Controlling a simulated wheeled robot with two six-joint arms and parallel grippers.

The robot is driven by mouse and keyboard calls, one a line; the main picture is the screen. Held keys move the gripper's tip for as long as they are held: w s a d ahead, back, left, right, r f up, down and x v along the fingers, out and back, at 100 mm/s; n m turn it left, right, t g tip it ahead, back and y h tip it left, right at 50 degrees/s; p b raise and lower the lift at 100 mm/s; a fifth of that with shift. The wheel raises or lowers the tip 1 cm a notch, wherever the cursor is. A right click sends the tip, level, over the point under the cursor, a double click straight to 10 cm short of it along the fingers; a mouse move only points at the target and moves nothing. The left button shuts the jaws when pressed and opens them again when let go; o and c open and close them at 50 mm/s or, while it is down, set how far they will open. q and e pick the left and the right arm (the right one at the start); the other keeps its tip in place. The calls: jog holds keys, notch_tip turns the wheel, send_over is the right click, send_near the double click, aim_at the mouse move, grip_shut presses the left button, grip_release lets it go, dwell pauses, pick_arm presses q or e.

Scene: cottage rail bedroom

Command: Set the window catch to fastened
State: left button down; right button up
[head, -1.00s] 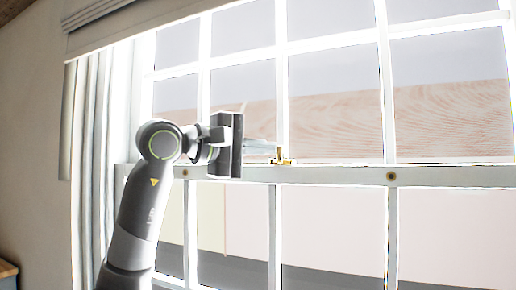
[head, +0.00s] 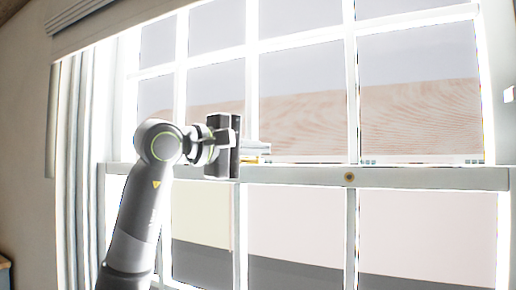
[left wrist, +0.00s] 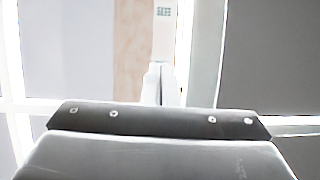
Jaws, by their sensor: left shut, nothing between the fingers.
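The window catch (head: 264,156) is a small brass fitting on the window's pale middle rail. In the head view only a sliver of brass shows, beside and below my left fingertips. The rest is hidden behind the fingers, so I cannot tell its setting or whether they touch it. My left gripper (head: 257,148) is shut and empty, at the catch just above the rail. In the left wrist view its fingertips (left wrist: 164,84) are together in front of the window, and I cannot make out the catch there. My right gripper is not in view.
The white window frame (head: 430,177) spans the view, with bright panes above and below the rail. A round brass fitting (head: 349,177) sits on the rail to the right. A pale curtain (head: 70,170) hangs at the left, under a blind (head: 100,28).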

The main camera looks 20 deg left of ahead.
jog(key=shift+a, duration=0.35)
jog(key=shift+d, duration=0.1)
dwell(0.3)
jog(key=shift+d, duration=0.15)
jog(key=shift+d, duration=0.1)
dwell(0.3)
